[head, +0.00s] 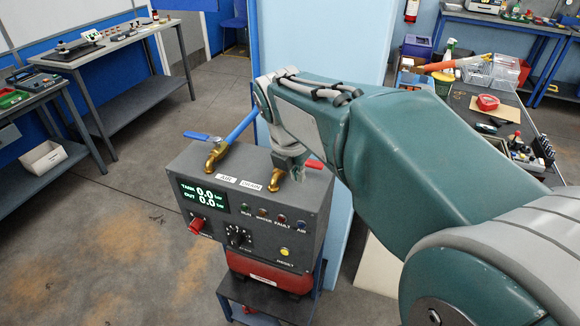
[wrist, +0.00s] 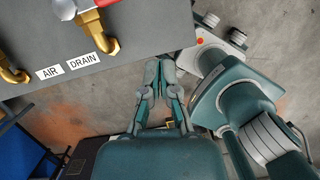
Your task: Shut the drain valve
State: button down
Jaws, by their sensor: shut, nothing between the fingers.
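The drain valve is a brass fitting (head: 277,179) on top of the grey control box, beside the DRAIN label (head: 251,185). Its red handle (head: 314,164) sticks out to the right in the head view. In the wrist view the brass drain fitting (wrist: 107,42) is at the upper left, and the red handle (wrist: 104,3) is cut by the top edge. My gripper (wrist: 158,66) is shut and empty, just off the box edge, right of and below the drain fitting and apart from it. In the head view my arm hides part of the valve, and my fingertips cannot be made out.
The control box (head: 190,245) displays 0.0 for tank and out. Left of the drain is the air valve (head: 213,158) with a blue lever (head: 197,136) and blue hose (head: 243,127). A red tank (head: 265,274) sits below. Cluttered benches stand left and right; the floor (head: 110,230) left is open.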

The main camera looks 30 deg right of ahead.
jog(key=v, duration=0.8)
jog(key=shift+d, duration=0.25)
jog(key=shift+s, duration=0.1)
jog(key=s+a+f+m+t+y, duration=0.1)
jog(key=s+a+f+m+t, duration=0.1)
jog(key=m, duration=1)
jog(key=s+a+f+m+t+y, duration=0.1)
jog(key=s+a+f+m+t, duration=0.1)
jog(key=s+a+f+m, duration=0.3)
jog(key=shift+s+f+m, duration=1.05)
jog(key=shift+s+m, duration=0.95)
jog(key=shift+m, duration=1.4)
